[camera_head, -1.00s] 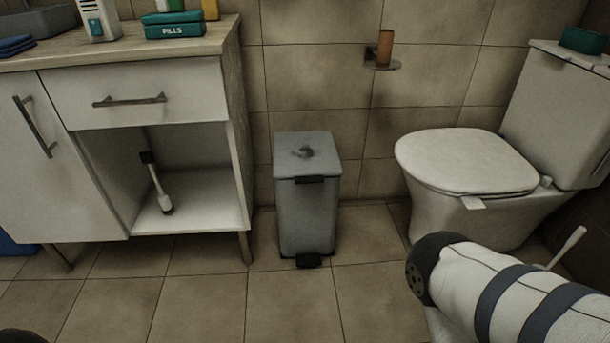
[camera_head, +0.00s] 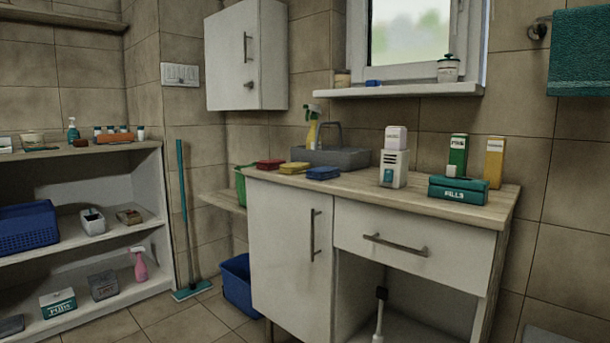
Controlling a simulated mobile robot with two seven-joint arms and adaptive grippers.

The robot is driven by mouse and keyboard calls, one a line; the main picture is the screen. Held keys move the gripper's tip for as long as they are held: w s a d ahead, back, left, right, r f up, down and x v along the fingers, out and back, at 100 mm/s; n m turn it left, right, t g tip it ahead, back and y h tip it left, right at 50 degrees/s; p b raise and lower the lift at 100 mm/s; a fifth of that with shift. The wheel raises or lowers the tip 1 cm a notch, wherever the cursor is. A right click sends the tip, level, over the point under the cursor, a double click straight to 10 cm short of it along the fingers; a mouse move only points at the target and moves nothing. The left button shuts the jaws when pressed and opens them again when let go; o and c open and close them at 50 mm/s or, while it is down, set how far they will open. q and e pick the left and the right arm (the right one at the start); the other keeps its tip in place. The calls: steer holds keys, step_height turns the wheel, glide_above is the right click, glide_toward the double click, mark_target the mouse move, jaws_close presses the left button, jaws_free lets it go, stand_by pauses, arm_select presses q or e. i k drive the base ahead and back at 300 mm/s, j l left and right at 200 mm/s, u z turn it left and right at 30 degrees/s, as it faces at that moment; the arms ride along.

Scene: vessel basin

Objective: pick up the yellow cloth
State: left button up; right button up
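The yellow cloth (camera_head: 294,168) lies folded on the wooden counter (camera_head: 430,194), near its left front edge. It sits between a red cloth (camera_head: 269,165) on its left and a blue cloth (camera_head: 323,173) on its right. All three lie in front of the grey sink basin (camera_head: 335,157). Neither of my grippers shows in the view now.
A teal pills box (camera_head: 458,190), a white dispenser (camera_head: 394,168) and upright boxes stand on the counter's right part. A spray bottle (camera_head: 312,128) stands behind the cloths. A blue bucket (camera_head: 237,284) and a mop (camera_head: 183,220) stand left of the cabinet (camera_head: 283,250).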

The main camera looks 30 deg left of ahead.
mark_target(297, 168)
steer(key=i+j, duration=0.45)
steer(key=j, duration=0.25)
steer(key=i+j+z, duration=0.1)
steer(key=i+j, duration=0.35)
steer(key=j, duration=0.25)
steer(key=i+j+z, duration=0.1)
steer(key=i+j, duration=0.15)
steer(key=j, duration=0.15)
